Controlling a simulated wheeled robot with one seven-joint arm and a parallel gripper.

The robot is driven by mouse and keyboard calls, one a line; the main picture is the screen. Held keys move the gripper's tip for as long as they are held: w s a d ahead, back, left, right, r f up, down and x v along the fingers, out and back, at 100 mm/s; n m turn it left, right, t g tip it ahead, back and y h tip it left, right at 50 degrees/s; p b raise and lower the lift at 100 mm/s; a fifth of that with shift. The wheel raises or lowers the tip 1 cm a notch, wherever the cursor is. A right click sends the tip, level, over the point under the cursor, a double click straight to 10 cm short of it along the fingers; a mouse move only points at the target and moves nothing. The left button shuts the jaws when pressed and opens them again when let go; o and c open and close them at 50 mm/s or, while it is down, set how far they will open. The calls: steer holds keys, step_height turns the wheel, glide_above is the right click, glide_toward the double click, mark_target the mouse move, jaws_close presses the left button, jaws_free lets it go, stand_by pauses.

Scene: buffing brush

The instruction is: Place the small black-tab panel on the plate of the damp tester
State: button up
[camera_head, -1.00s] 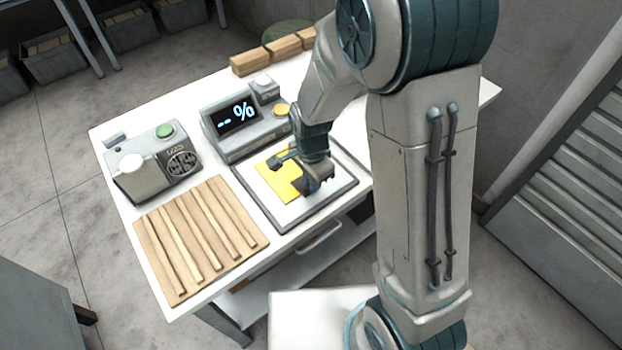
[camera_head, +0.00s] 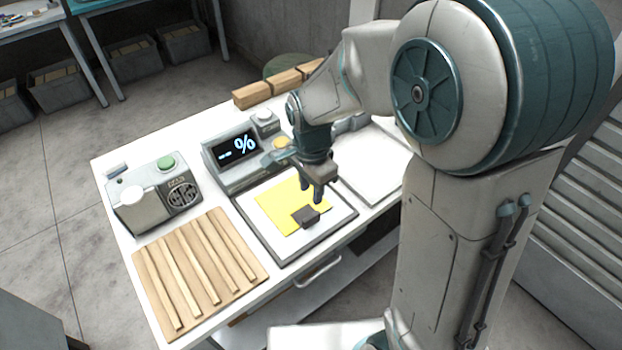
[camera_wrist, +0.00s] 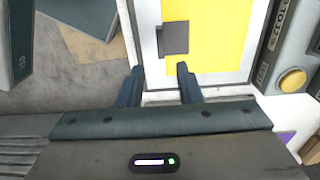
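The yellow panel (camera_head: 281,201) with its black tab (camera_head: 305,216) lies flat on the white plate (camera_head: 338,213) of the damp tester (camera_head: 236,168). The panel also shows in the wrist view (camera_wrist: 215,40), with the dark tab (camera_wrist: 173,38) ahead of the fingers. My gripper (camera_head: 312,193) is above the plate, just behind the tab in the head view. In the wrist view my gripper (camera_wrist: 158,70) has its two fingers spread with nothing between them, apart from the tab.
The tester's display shows dashes and "%". A grey device with a green button (camera_head: 165,161) and a slatted wooden rack (camera_head: 200,275) stand to the left. Wooden blocks (camera_head: 285,80) line the table's back edge. A white surface (camera_head: 370,170) lies right of the plate.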

steer(key=s+d+r+n+t, duration=0.3)
steer(key=s+d+r+n, duration=0.6)
steer(key=s+d+n, duration=0.2)
steer(key=shift+s+d+r, duration=0.2)
steer(key=shift+s+d, duration=0.25)
steer(key=shift+s, duration=0.25)
stand_by(1.6)
